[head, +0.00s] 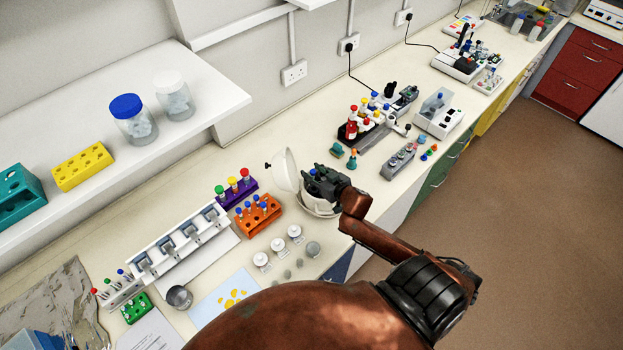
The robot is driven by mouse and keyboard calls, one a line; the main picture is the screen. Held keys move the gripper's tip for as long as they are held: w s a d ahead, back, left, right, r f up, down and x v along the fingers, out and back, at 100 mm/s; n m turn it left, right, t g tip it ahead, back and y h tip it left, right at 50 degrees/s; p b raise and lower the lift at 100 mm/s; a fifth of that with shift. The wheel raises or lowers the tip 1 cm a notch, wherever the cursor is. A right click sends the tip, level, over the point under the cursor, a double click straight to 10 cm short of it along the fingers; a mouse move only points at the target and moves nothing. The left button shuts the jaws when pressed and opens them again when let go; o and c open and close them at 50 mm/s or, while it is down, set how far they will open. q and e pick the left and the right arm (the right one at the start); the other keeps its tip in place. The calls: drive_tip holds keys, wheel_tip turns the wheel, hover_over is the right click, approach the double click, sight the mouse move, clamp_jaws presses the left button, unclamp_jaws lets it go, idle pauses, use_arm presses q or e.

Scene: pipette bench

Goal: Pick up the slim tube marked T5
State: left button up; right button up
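No T5 mark is readable at this size, so I cannot tell which tube carries it. Capped tubes stand in the purple rack (238,198), with green, yellow and red caps. Blue-capped tubes and an orange-capped one stand in the orange rack (259,219). Slim tubes with red, green and blue caps (113,279) stand at the lower left. My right gripper (312,176) is over the white round device with a raised lid (286,170), right of the purple and orange racks. Its fingers are dark and small, so their opening is unclear. My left gripper is out of view.
A white clip stand (182,247) is left of the orange rack. A green rack (136,308) sits lower left. A shelf (215,95) overhangs the bench's back.

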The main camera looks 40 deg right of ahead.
drive_tip(key=shift+c, duration=0.7)
drive_tip(key=c, duration=0.8)
drive_tip(key=shift+r, duration=0.1)
